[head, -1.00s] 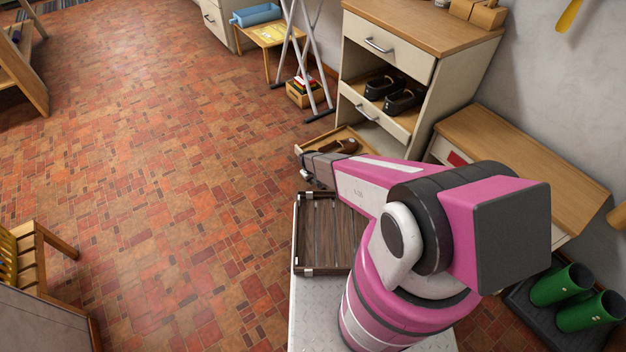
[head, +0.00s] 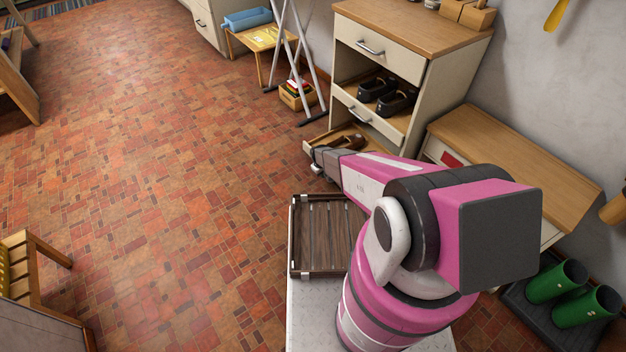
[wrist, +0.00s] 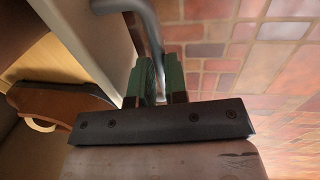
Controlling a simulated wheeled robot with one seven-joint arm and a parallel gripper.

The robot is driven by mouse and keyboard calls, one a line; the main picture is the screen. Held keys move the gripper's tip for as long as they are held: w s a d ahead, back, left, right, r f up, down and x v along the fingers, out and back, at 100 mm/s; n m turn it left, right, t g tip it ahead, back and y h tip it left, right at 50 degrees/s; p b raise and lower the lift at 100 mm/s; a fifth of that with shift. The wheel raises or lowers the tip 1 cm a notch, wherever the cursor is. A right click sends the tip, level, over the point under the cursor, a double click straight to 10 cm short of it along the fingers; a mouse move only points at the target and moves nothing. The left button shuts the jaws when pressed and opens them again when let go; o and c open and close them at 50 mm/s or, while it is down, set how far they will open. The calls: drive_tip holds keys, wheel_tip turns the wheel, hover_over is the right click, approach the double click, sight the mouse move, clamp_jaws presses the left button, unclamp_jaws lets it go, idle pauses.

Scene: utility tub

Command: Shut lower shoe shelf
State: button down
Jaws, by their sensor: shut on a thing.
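The lower shoe shelf (head: 318,148) stands pulled out near the floor at the bottom of the cream cabinet (head: 432,95). A brown shoe (head: 346,141) lies on it, and a brown shoe also shows in the wrist view (wrist: 62,95). My gripper (head: 316,172) is at the shelf's outer front. In the wrist view, my green-padded fingers (wrist: 155,78) are closed around the grey bar handle (wrist: 150,30) on the pale shelf front (wrist: 105,38). My arm hides part of the shelf in the head view.
The upper shoe shelf (head: 352,117) with black shoes (head: 388,95) sits in the cabinet above. A drying rack (head: 300,60) stands left of the cabinet, and a wooden bench (head: 520,160) right of it. A slatted dark tray (head: 325,240) lies before my arm.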

drive_tip(key=w+d, duration=0.3)
drive_tip(key=d, duration=0.2)
drive_tip(key=w+d, duration=0.4)
drive_tip(key=d, duration=0.1)
drive_tip(key=w+d, duration=0.4)
drive_tip(key=d, duration=0.2)
drive_tip(key=shift+d, duration=0.1)
drive_tip(key=c, duration=1.1)
unclamp_jaws()
drive_tip(key=shift+w, duration=0.1)
drive_tip(key=shift+c, duration=0.2)
drive_tip(key=shift+r, duration=0.15)
drive_tip(key=shift+r, duration=0.25)
wheel_tip(320, 180, up, 10)
drive_tip(key=s+a, duration=0.1)
drive_tip(key=shift+a, duration=0.3)
drive_tip(key=shift+s, duration=0.2)
